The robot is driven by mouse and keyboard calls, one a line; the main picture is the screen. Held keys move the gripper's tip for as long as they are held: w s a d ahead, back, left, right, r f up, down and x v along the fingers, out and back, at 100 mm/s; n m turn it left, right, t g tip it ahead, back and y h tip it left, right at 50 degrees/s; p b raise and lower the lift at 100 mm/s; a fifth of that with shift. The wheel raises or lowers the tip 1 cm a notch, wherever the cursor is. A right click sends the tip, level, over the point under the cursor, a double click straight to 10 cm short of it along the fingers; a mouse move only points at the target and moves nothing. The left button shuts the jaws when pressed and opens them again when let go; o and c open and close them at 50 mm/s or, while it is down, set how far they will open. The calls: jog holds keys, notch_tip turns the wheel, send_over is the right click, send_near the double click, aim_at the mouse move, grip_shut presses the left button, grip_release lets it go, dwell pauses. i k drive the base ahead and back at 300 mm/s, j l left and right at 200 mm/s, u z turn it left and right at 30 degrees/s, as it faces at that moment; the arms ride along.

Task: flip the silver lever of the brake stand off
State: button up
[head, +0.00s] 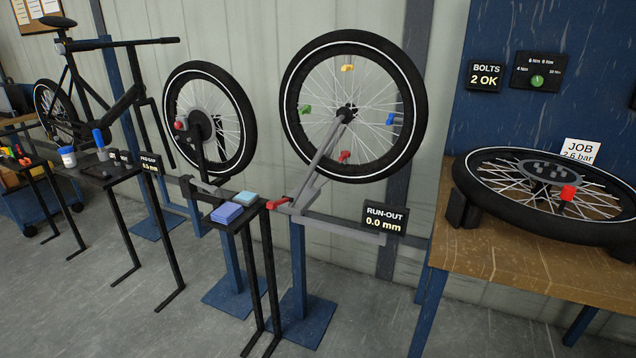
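The brake stand (222,250) is the blue post in the middle left, behind a small black table. It carries an upright wheel (243,100) with a grey disc (200,127) and a red part (180,125) at its hub. A black sign (150,162) beside it reads PAD GAP, with a value that looks like 0.5 mm. A small grey piece (205,188) sits low on the stand, below the wheel. It may be the silver lever, but it is too small to tell its position. My gripper is not in view.
A truing stand (298,250) with a larger wheel and red lever (277,204) stands to the right; its sign (384,218) reads RUN-OUT 0.0 mm. A narrow black table (238,221) holds blue pads (227,212). A wooden bench (530,275) fills the right. The front floor is clear.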

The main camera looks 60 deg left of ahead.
aim_at(213, 189)
jog(key=u, duration=2.65)
jog(key=i+l+u, duration=0.65)
jog(key=u, duration=0.2)
jog(key=l, duration=0.1)
